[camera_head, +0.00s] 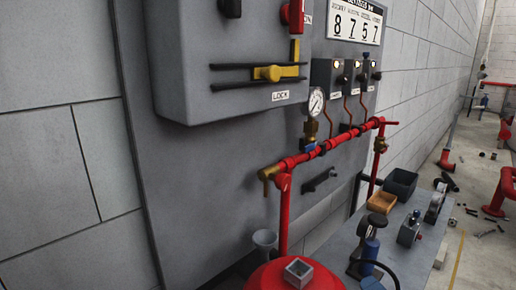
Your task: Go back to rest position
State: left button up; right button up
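Neither of my grippers shows in the head view, and no part of my arms can be made out. The view faces a grey wall panel (190,200) with a grey control box (190,60) on it. The box carries a red handle (292,14) at the top and a yellow latch (270,73) on a dark slotted bar, above a LOCK label (280,96).
A red pipe (330,144) with a pressure gauge (316,101) and a brass valve (268,176) runs along the panel. A red tank (262,278) stands below. A grey bench (400,262) holds small parts and a black bin (400,184). Loose parts litter the floor at right.

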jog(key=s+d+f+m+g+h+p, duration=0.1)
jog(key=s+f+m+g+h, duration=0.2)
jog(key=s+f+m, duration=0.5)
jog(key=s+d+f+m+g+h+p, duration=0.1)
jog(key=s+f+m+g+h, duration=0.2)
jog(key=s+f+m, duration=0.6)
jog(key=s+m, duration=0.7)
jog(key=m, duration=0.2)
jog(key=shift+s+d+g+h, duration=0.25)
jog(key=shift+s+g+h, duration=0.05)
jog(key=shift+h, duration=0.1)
